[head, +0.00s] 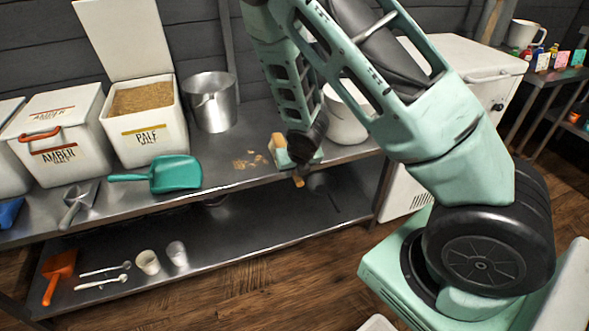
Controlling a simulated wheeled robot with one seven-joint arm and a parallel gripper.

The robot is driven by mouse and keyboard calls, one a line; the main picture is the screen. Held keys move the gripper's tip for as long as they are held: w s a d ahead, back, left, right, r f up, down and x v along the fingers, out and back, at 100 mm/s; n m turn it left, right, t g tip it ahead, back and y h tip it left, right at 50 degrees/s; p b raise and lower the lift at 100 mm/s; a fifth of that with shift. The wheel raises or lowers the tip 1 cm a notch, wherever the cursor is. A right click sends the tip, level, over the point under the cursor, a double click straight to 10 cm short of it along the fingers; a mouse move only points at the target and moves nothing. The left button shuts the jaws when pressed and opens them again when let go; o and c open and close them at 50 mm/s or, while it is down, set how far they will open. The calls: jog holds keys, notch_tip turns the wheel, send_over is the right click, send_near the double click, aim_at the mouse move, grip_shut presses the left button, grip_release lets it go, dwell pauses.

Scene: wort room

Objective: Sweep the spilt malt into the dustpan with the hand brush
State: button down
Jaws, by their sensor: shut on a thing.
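Spilt malt (251,160) lies as a small patch of tan grains on the steel counter. A teal dustpan (176,173) lies on the counter to the left of the malt, its handle pointing left. My gripper (299,163) is just right of the malt, low over the counter. It is shut on the hand brush (278,143), of which only tan parts show. The gripper hides most of the brush, and I cannot tell whether its bristles touch the counter.
Malt bins, one open bin marked PALE (150,137), and a steel jug (211,102) stand behind. A metal scoop (77,207) lies at left. A white pot (345,115) stands right of my gripper. The lower shelf holds an orange scoop (60,268), spoons and cups.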

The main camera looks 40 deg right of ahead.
jog(key=shift+f, duration=0.4)
jog(key=w+a+p, duration=0.1)
jog(key=w+a, duration=0.2)
jog(key=a, duration=0.8)
jog(key=w+a+p, duration=0.2)
jog(key=w+a, duration=0.2)
jog(key=a, duration=0.6)
jog(key=shift+w+a, duration=0.25)
jog(key=shift+a, duration=0.15)
dwell(2.2)
jog(key=shift+r, duration=0.15)
notch_tip(320, 180, up, 6)
jog(key=d+p, duration=0.2)
jog(key=p, duration=0.3)
jog(key=shift+s, duration=0.3)
